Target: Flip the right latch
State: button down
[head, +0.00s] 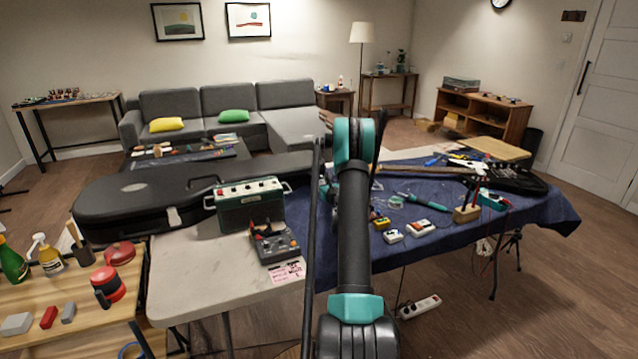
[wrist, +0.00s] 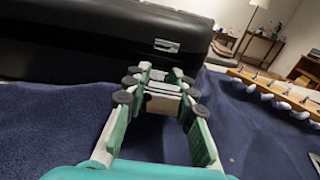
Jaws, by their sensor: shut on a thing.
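The black guitar case (head: 130,197) lies on the table in the head view, and its front side (wrist: 70,55) fills the upper left of the wrist view. A silvery latch (wrist: 166,45) shows on the case front, just beyond my fingertips. My gripper (wrist: 162,88) is in front of the case, low over the blue cloth, with its fingers closed on a small pale and dark piece. I cannot tell whether this piece belongs to the latch. In the head view my arm hides the gripper and that end of the case. Another latch (head: 173,215) shows at the case's left part.
A green amplifier (head: 250,205) and a grey device (head: 274,243) stand before the case. The blue cloth (head: 345,270) holds small pedals (head: 420,227) and tools to the right. A guitar headstock with tuning pegs (wrist: 270,90) lies right of my gripper in the wrist view.

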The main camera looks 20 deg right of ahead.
jog(key=shift+w+r+g, duration=0.15)
jog(key=shift+w+g, duration=0.05)
jog(key=shift+g, duration=0.4)
jog(key=shift+w+r+g, duration=0.15)
jog(key=shift+w+g, duration=0.05)
jog(key=shift+g, duration=0.4)
jog(key=c, duration=1.2)
grip_release()
jog(key=v, duration=1.2)
jog(key=shift+a+r, duration=0.1)
